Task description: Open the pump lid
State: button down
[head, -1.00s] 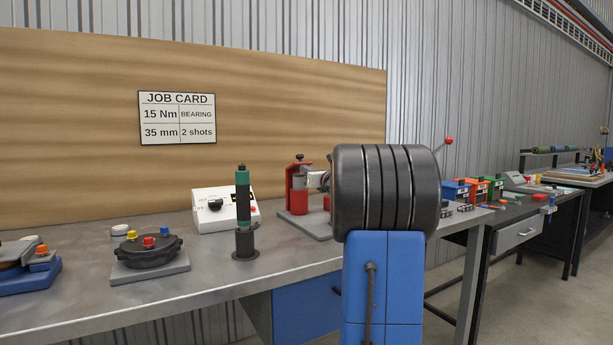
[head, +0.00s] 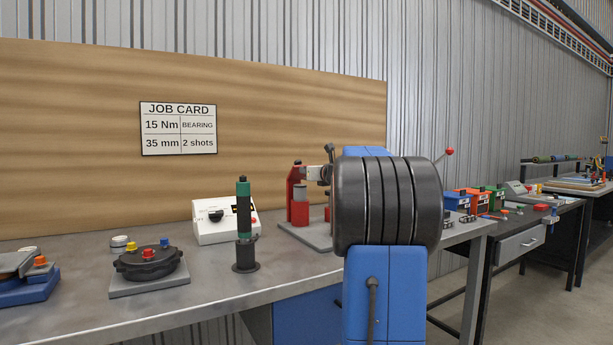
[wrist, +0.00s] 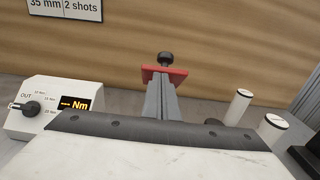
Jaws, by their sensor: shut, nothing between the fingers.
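No part is labelled as a pump, so I cannot tell for sure which object has the pump lid. A black round housing with a flat top (head: 148,262) and red, yellow and blue caps sits on a grey plate at the left of the bench in the head view. My gripper (wrist: 162,84) is shut and empty. In the wrist view its grey fingers point at a red stand (wrist: 178,74) with a black knob on top. I cannot tell if they touch it. In the head view my arm hides most of the gripper, beside the red stand (head: 295,200).
A white torque tester (head: 225,222) and a green-and-black upright tool (head: 243,215) stand on the metal bench (head: 195,310). Two white cylinders (wrist: 238,105) are right of my fingers in the wrist view. A wooden board backs the bench.

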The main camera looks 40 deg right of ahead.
aim_at(295, 162)
jog(key=w+r, duration=0.2)
jog(key=w+d+r, duration=0.1)
jog(key=w+r, duration=0.1)
jog(key=r, duration=0.1)
jog(key=shift+w+r, duration=0.1)
jog(key=shift+w, duration=0.05)
jog(key=shift+w+d+r, duration=0.1)
jog(key=shift+w+r, duration=0.3)
jog(key=shift+w, duration=0.2)
jog(key=shift+w+d+r+g+y, duration=0.2)
jog(key=shift+w+r+g+y, duration=0.1)
jog(key=shift+w+g, duration=0.35)
jog(key=shift+w+d+r, duration=0.1)
jog(key=shift+w+d, duration=0.05)
jog(key=shift+w, duration=0.4)
jog(key=shift+w+r, duration=0.1)
jog(key=shift+w, duration=0.15)
dwell(1.4)
